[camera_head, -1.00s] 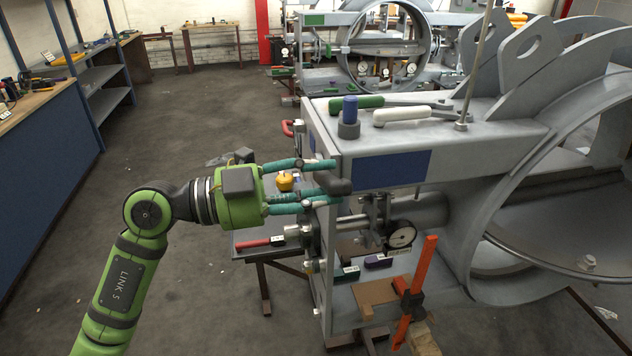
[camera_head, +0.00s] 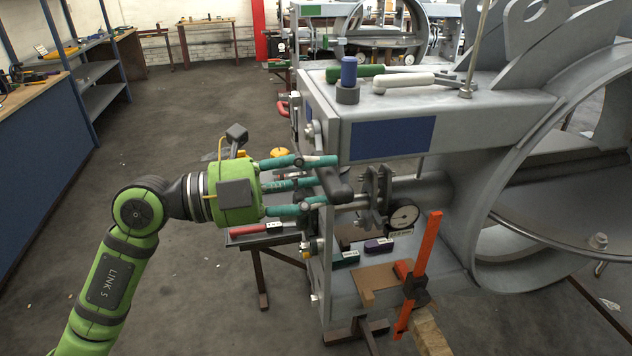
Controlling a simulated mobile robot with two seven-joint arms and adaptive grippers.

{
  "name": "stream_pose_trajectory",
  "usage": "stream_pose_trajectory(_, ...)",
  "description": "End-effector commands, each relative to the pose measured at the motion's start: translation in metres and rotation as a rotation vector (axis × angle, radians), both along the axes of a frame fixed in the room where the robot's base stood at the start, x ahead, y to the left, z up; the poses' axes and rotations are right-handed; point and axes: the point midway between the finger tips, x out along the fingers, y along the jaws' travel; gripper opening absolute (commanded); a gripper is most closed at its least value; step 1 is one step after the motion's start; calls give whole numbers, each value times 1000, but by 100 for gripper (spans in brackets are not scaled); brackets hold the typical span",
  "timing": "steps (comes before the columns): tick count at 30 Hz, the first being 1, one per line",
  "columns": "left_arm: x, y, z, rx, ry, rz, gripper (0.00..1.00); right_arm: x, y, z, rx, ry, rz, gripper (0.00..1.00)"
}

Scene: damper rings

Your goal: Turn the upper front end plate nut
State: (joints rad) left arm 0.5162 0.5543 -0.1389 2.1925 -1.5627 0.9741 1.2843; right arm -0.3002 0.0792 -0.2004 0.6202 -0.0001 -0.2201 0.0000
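The grey damper assembly stands at the right, with its end plate (camera_head: 328,240) facing my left arm. My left gripper (camera_head: 330,182) has several teal fingers. They reach to the plate's upper part and are spread apart around a dark rounded part (camera_head: 334,186). I cannot tell whether they touch it. A nut-like fitting (camera_head: 312,130) shows on the plate above the fingers. The fingers hide the plate behind them, and I cannot make out a nut between them. My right gripper is not in view.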

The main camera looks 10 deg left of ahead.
Motion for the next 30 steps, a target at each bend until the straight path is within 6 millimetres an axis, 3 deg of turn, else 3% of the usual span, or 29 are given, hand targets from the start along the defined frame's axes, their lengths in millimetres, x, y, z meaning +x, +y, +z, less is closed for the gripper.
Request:
stream_pose_trajectory(10,0,0,-2,5,-11,0,40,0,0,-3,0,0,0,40)
stream_pose_trajectory(22,4,2,-41,95,-218,0,40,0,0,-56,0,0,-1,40)
stream_pose_trajectory(30,5,2,-46,125,-278,-2,40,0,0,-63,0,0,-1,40)
